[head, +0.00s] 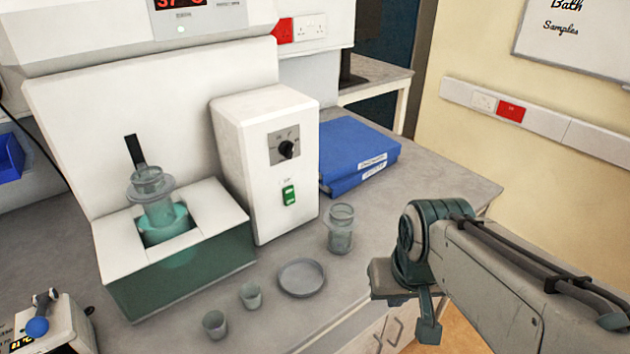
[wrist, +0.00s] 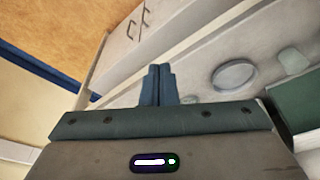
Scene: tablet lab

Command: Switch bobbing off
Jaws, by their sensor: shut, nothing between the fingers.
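A white control box (head: 262,165) stands on the bench beside the water bath. Its front has a grey plate with a black rotary knob (head: 288,149) and, lower down, a green switch (head: 289,195). The small markings are too small to read. Left of it, a glass tube assembly (head: 152,190) sits in the opening of the bath (head: 180,275), with a black bar behind it. My gripper (head: 429,332) is off the front of the bench, right of and below the box, apart from it. In the wrist view its fingers (wrist: 157,72) are shut together and empty.
A glass jar (head: 341,229), a shallow dish (head: 302,278) and two small cups (head: 251,295) stand on the bench before the box. Blue binders (head: 357,155) lie to its right. A device with a blue-knobbed lever (head: 37,326) is at lower left.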

